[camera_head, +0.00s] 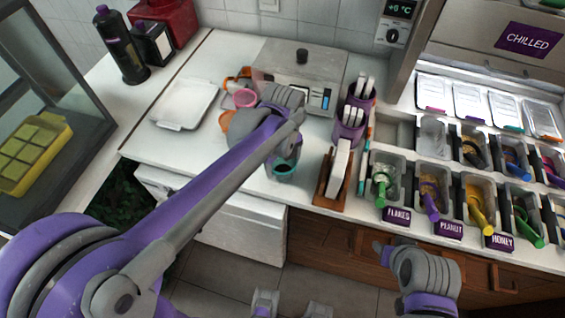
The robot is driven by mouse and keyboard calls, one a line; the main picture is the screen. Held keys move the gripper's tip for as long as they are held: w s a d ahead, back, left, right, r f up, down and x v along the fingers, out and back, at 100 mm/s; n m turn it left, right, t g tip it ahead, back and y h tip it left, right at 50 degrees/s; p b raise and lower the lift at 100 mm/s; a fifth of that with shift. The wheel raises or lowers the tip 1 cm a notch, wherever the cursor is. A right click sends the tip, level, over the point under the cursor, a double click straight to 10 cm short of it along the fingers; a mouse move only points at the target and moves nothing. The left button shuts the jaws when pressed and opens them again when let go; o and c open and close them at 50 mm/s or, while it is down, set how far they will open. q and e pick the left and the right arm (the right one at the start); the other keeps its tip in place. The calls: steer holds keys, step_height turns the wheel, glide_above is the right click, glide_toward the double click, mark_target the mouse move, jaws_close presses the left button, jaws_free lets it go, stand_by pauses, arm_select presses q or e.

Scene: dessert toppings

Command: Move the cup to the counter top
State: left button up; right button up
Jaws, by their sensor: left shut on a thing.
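A teal cup (281,171) shows just below the end of my left arm, by the front edge of the white counter top (210,152). My left gripper (284,153) is at the cup and shut on it. The wrist and forearm cover most of the fingers and part of the cup. I cannot tell whether the cup's base touches anything. A pink cup (243,98) stands farther back on the counter, with orange items beside it, partly behind my arm. Part of my right arm shows at the lower right, but its gripper cannot be made out.
A white tray (184,104) lies at the left of the counter. A steel machine (298,68) stands behind my arm. Purple holders (349,127) and a wooden holder (325,190) stand to the right, beside several topping bins. Bare counter shows in front of the tray.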

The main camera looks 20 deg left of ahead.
arm_select(q)
steer(key=shift+f+b, duration=0.35)
steer(key=shift+f, duration=0.2)
arm_select(e)
steer(key=shift+s+f, duration=0.1)
steer(key=shift+f, duration=0.3)
stand_by(0.7)
arm_select(q)
steer(key=o, duration=1.1)
step_height(320, 180, up, 8)
steer(key=p, duration=0.4)
steer(key=shift+p, duration=0.4)
arm_select(e)
step_height(320, 180, up, 6)
steer(key=w, duration=0.2)
steer(key=shift+s, duration=0.1)
